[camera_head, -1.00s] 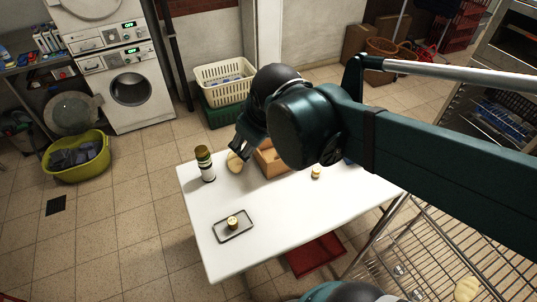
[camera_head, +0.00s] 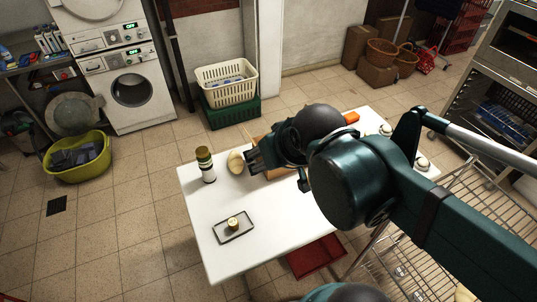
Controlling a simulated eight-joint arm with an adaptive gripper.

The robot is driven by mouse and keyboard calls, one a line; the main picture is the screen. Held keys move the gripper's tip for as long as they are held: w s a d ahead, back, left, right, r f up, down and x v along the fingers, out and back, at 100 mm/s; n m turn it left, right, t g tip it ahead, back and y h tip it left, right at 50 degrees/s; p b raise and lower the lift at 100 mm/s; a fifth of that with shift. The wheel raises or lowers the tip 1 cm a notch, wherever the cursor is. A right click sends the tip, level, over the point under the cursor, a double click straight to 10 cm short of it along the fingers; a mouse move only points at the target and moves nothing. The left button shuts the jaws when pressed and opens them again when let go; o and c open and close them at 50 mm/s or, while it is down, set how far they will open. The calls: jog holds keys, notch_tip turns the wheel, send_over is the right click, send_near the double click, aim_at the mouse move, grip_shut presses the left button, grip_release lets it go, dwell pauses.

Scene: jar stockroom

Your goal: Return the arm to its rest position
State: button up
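My gripper (camera_head: 253,161) is above the far side of the white table (camera_head: 205,240), in front of a wooden box (camera_head: 283,173) that it partly hides. Its dark fingers point left and appear apart, with nothing seen between them. My arm reaches in from the right edge and covers much of the table's right half. A bottle (camera_head: 206,166) with a pale label stands upright at the table's left. A tan rounded item (camera_head: 236,162) lies just left of my fingers. A small jar (camera_head: 233,223) stands on a dark-rimmed tray (camera_head: 218,238) near the front.
An orange item (camera_head: 351,117) and a pale round-topped item (camera_head: 386,129) show at the table's far right. A wire rack (camera_head: 455,235) stands right of the table. A red bin (camera_head: 316,257) is below the table. White and green baskets (camera_head: 226,80) stand behind it.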

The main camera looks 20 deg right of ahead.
notch_tip(320, 180, down, 5)
jog(key=b, duration=0.4)
jog(key=shift+r+b, duration=0.2)
jog(key=shift+b, duration=0.1)
dwell(1.0)
